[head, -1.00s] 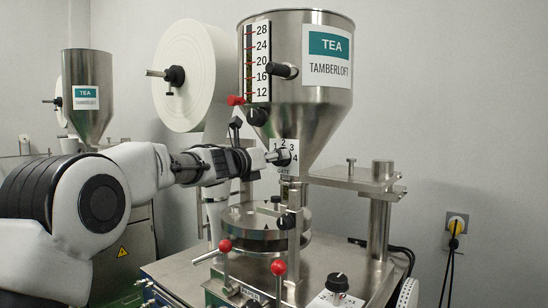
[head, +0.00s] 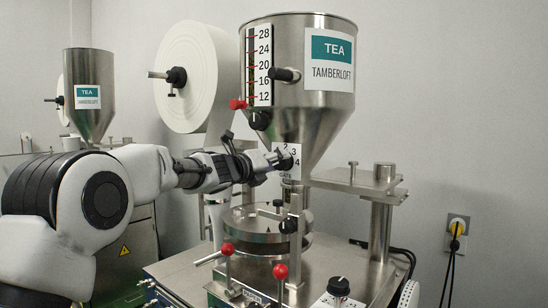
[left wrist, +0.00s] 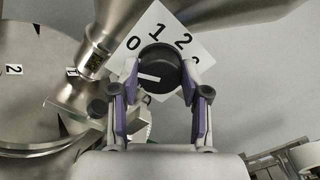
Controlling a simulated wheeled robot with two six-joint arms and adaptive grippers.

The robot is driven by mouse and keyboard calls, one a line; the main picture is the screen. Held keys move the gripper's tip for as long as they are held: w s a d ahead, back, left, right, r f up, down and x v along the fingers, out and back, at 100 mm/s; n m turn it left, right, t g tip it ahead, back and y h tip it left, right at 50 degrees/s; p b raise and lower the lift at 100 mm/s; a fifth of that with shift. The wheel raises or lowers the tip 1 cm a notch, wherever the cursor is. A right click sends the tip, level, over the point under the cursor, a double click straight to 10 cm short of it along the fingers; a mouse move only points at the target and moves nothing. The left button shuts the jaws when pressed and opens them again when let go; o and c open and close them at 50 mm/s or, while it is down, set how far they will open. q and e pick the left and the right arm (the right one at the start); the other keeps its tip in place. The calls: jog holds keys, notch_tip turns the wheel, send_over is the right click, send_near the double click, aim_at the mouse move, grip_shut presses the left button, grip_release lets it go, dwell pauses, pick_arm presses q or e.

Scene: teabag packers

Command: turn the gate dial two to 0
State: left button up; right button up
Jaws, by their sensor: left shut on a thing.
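The gate dial (left wrist: 166,66) is a round black knob with a white pointer line, on a white plate (left wrist: 196,47) marked 0, 1, 2 and more. In the left wrist view the pointer lies toward the left, nearest the 0 and slightly below it. My left gripper (left wrist: 159,79) is shut on the dial, one finger on each side. In the head view my left gripper (head: 270,161) reaches the dial (head: 285,160) from the left, below the tea hopper (head: 325,105). It hides part of the plate there. My right gripper is not in view.
A white paper roll (head: 196,75) hangs behind the arm. Red-knobbed levers (head: 280,271) and a round metal turret (head: 250,225) are below.

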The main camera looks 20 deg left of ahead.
pick_arm(q)
jog(key=n+p, duration=0.3)
jog(key=n, duration=0.3)
jog(key=n+p, duration=0.4)
jog(key=n, duration=0.3)
dwell(0.6)
jog(key=o, duration=1.1)
jog(key=shift+w+d, duration=0.1)
jog(key=shift+o, duration=0.2)
jog(key=shift+w+d+f, duration=0.2)
jog(key=shift+w+d, duration=0.05)
jog(key=shift+d, duration=0.05)
jog(key=v, duration=1.2)
